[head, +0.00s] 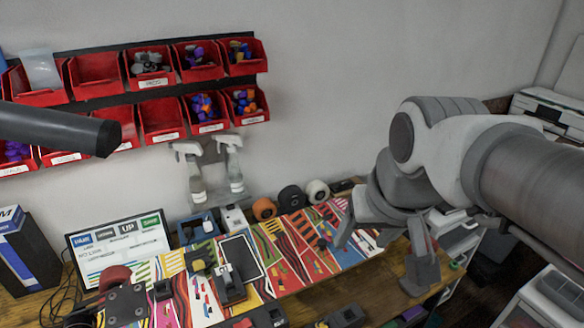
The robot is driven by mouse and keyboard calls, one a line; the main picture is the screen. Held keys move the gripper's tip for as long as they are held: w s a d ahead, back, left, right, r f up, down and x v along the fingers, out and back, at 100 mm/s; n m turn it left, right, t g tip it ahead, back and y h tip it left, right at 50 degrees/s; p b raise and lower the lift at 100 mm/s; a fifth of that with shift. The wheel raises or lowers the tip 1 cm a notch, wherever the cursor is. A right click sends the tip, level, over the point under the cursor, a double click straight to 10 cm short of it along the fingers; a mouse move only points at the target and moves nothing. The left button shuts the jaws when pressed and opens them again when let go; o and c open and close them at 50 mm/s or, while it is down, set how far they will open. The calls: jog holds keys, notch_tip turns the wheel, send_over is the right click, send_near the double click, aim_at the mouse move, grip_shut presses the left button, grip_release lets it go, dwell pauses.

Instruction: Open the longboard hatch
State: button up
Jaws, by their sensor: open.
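The longboard (291,262) lies on the workbench with its brightly striped, patterned face up. A dark rectangular panel with a pale edge (243,255) is on its middle part. It looks like the hatch, but I cannot tell whether it is a closed cover or an opening. A dark block-shaped part (229,287) sits at the panel's near edge. My gripper (383,262) is at the right, over the board's right end, with its fingers spread wide and nothing between them. It is well apart from the dark panel.
Red bins (162,119) hang on the wall. Two spray bottles (233,170) and several wheels (291,198) stand behind the board. A screen (118,246) and a dark blue box (25,250) are at the left. Dark tools (268,316) lie along the front. A printer (550,112) is at far right.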

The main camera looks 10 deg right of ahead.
jog(key=w+m+g, duration=0.1)
jog(key=w, duration=0.6)
jog(key=m+g, duration=0.3)
jog(key=g, duration=0.1)
send_over(322, 241)
notch_tip(322, 241, down, 10)
notch_tip(322, 241, down, 16)
jog(key=shift+s+f, duration=0.1)
jog(key=shift+f, duration=0.1)
grip_shut()
dwell(0.5)
